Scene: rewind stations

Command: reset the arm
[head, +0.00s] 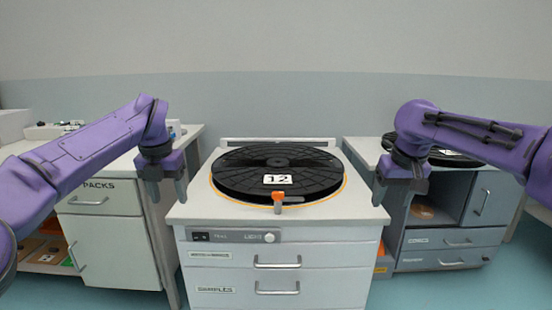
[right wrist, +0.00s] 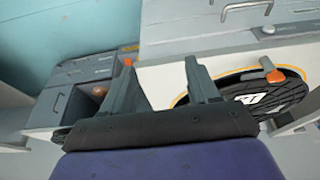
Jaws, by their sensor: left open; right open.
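A large black ribbed reel (head: 278,170) with a white "12" label lies flat on the middle cabinet's top, with an orange ring showing around its edge. A small orange lever (head: 279,198) stands at the reel's front edge. The reel (right wrist: 245,101) and lever (right wrist: 271,71) also show in the right wrist view. My left gripper (head: 167,190) is open and empty, left of the reel, pointing down. My right gripper (head: 392,192) is open and empty, right of the reel; its fingers also show in the right wrist view (right wrist: 160,85).
The middle cabinet (head: 276,290) has drawers and a switch panel (head: 229,236). A white cabinet labelled "PACKS" (head: 112,240) stands left. A grey cabinet (head: 450,238) stands right, with another dark reel (head: 455,158) on top, partly hidden by my right arm. Gaps separate the cabinets.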

